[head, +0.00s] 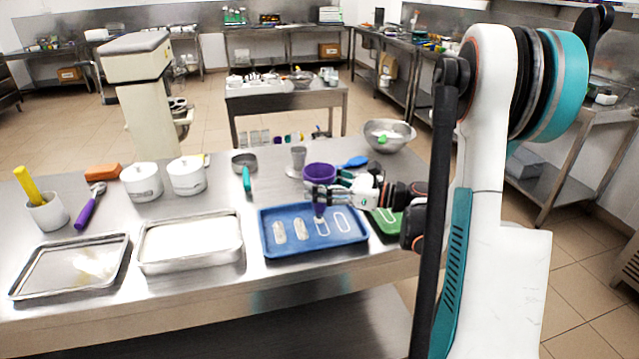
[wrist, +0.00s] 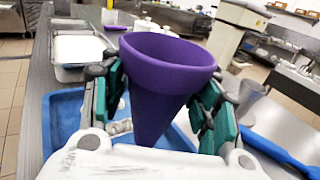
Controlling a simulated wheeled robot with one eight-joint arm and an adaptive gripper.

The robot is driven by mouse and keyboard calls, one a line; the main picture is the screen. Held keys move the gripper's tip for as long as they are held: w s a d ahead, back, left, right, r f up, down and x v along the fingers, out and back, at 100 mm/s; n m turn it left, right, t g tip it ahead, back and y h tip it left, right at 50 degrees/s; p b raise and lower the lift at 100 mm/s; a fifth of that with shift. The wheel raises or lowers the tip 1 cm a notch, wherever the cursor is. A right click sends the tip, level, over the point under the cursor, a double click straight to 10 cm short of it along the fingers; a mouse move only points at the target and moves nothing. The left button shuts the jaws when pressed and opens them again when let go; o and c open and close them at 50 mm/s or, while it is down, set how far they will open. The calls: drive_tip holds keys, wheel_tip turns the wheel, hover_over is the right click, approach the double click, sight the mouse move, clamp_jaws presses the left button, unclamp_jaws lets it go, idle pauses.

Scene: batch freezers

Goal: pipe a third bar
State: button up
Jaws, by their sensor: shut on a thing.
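My gripper (head: 327,196) is shut on a purple piping cone (head: 320,174), which is wide at the top and points down. In the wrist view the cone (wrist: 165,75) sits between the teal finger pads of the gripper (wrist: 165,105). The blue tray (head: 275,252) lies under the gripper. On it are two pale filled bars (head: 290,231) at the left and two white oval outlines to their right. The cone's tip is over the third shape (head: 322,229) from the left. The tip hides part of that shape. The fourth outline (head: 342,223) looks empty.
A green tray (head: 388,222) is right of the blue one, partly behind my arm. A steel pan of white (head: 190,243) and a shallow metal tray (head: 70,265) are at left.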

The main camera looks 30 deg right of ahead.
drive_tip(key=shift+s+a, duration=0.15)
drive_tip(key=shift+s, duration=0.4)
drive_tip(key=shift+s+a, duration=0.15)
drive_tip(key=shift+s, duration=0.35)
idle(0.5)
drive_tip(key=shift+s+a+b, duration=0.2)
drive_tip(key=shift+s, duration=0.4)
drive_tip(key=shift+s+a+b, duration=0.15)
drive_tip(key=shift+s+b, duration=0.05)
drive_tip(key=shift+s, duration=0.35)
idle(0.4)
wheel_tip(320, 180, up, 4)
drive_tip(key=p, duration=0.3)
drive_tip(key=shift+r, duration=0.25)
drive_tip(key=shift+w+d, duration=0.1)
